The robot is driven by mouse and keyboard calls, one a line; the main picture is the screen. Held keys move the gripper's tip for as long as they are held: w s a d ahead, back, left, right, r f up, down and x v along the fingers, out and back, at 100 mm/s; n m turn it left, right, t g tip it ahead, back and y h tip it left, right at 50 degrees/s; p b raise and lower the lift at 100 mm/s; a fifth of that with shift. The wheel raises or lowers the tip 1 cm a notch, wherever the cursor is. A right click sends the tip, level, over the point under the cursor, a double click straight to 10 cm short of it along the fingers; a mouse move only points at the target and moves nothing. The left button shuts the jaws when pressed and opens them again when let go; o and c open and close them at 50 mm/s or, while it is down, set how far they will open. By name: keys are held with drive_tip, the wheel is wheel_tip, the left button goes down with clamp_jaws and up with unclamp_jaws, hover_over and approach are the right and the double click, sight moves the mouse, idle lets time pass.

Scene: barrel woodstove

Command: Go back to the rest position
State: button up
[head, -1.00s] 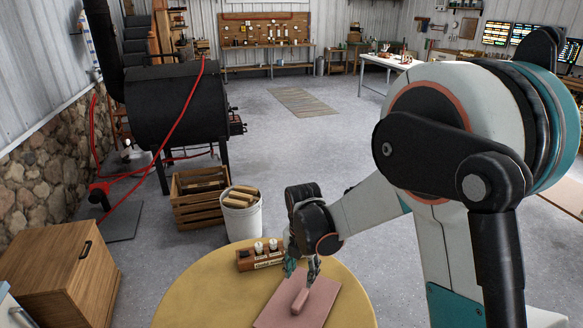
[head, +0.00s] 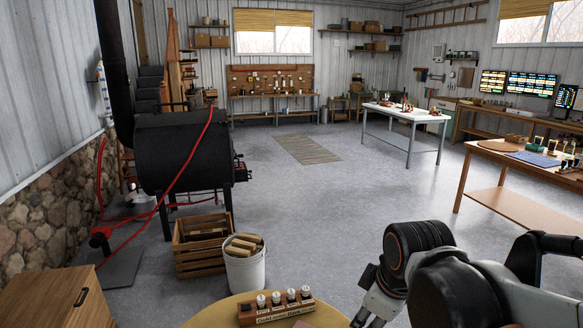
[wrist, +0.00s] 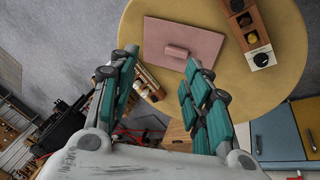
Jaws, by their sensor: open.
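My gripper (wrist: 160,60) is open and empty in the wrist view, its teal-padded fingers spread apart. Beyond the fingers a pink block (wrist: 176,51) lies on a flat pink mat (wrist: 208,46) on the round yellow table (wrist: 285,75). The gap between the fingers shows the mat, block and table edge. In the head view my dark and white arm is folded low at the bottom right, beside the table (head: 228,312). The fingertips are not clearly seen there.
A labelled wooden rack (head: 275,309) with white-topped bottles stands on the table. Behind are a white bucket (head: 245,270), a wooden crate (head: 195,262) and the black barrel stove (head: 185,150). A wooden cabinet (head: 50,300) stands left.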

drive_tip(key=s+d+r+m+t, duration=0.1)
drive_tip(key=s+d+m, duration=0.3)
drive_tip(key=s+m, duration=0.5)
drive_tip(key=shift+d+r+m+t, duration=0.3)
drive_tip(key=shift+m+t, duration=0.5)
drive_tip(key=shift+m, duration=0.2)
drive_tip(key=shift+c, duration=0.5)
